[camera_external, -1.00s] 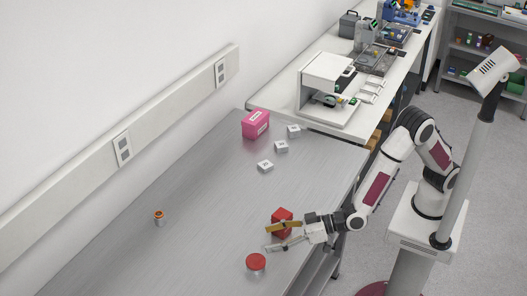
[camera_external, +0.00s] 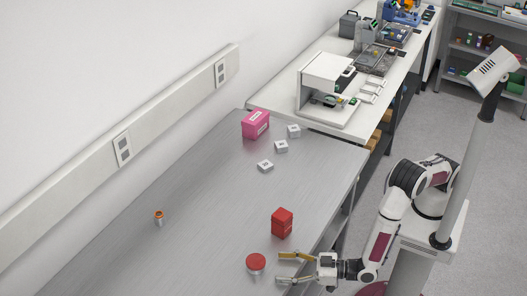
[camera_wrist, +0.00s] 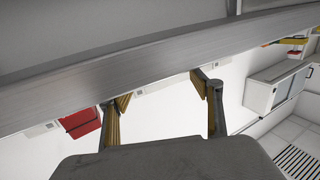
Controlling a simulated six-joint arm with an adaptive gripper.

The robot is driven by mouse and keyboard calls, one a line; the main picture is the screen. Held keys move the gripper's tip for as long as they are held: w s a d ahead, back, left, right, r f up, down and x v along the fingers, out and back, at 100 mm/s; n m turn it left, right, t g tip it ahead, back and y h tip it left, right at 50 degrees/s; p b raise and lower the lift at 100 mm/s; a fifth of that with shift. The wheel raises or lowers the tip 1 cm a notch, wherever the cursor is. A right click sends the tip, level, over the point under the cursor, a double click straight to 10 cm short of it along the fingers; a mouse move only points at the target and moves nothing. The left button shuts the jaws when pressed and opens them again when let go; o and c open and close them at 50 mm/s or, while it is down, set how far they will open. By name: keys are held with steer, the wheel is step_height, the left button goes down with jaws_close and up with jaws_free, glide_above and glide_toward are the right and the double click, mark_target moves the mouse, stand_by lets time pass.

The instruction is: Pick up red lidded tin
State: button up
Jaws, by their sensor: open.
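A red box-shaped tin (camera_external: 282,222) stands on the grey metal table, with a line like a lid seam near its top. A round container with a red lid (camera_external: 256,261) and paler body stands nearer the camera; I cannot tell for sure which of the two is the named tin. My gripper (camera_external: 280,268) is open and empty, its fingers pointing left toward the round container and apart from it. The box-shaped tin is up and behind the fingers. In the wrist view, an angular red thing (camera_wrist: 83,122) shows left of my open fingers (camera_wrist: 160,92), partly cut off by them.
The metal table (camera_external: 205,195) has free room at its middle. A small orange-topped bottle (camera_external: 159,217) stands to the left. A pink box (camera_external: 256,124) and several small white blocks (camera_external: 265,165) sit toward the back. A lamp post (camera_external: 462,165) rises beside my arm.

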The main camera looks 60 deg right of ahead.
mark_target(261, 261)
steer(key=shift+x, duration=1.35)
steer(key=shift+w+r, duration=0.1)
steer(key=w, duration=0.1)
steer(key=w+a, duration=0.1)
steer(key=w+r, duration=0.1)
steer(key=shift+w+a, duration=0.15)
steer(key=shift+w, duration=0.2)
steer(key=shift+w+a+f, duration=0.1)
steer(key=shift+w+a, duration=0.15)
steer(key=shift+w, duration=0.25)
steer(key=c, duration=1.2)
